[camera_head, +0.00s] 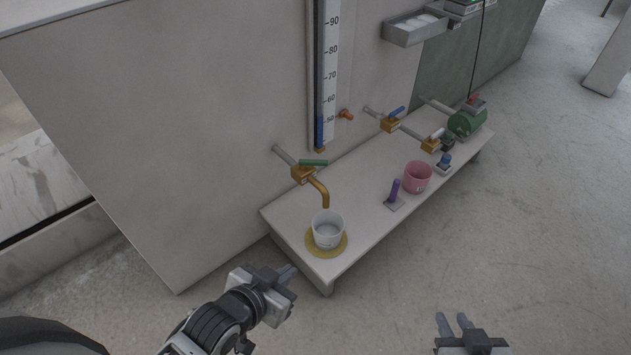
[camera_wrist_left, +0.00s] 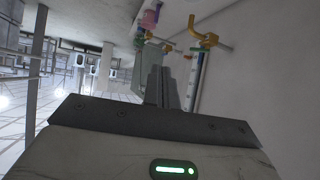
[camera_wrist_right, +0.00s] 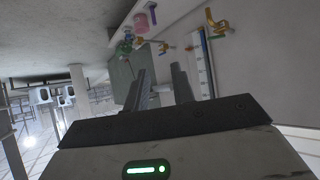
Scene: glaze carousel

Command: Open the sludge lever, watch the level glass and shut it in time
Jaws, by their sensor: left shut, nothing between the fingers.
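The level glass (camera_head: 317,75) stands upright on the grey wall beside a numbered white scale (camera_head: 331,75). A short blue column (camera_head: 320,133) fills its bottom, its top near the 50 mark. Just below, a brass valve (camera_head: 302,174) carries a green lever handle (camera_head: 313,162) and a downturned spout (camera_head: 321,193). A white cup (camera_head: 327,229) stands under the spout on a round yellow mat (camera_head: 312,249). No label shows which lever is for sludge. My left gripper (camera_head: 289,273) is shut and empty, in front of the bench's left end. My right gripper (camera_head: 453,321) is open and empty, lower right.
The low bench (camera_head: 360,222) also holds a purple stick lever (camera_head: 394,188), a pink cup (camera_head: 418,176), a blue-topped switch (camera_head: 444,161) and a green motor (camera_head: 465,121). Blue-handled (camera_head: 391,123) and white-handled (camera_head: 432,142) valves sit behind. A grey tray (camera_head: 414,30) hangs above. Floor in front is clear.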

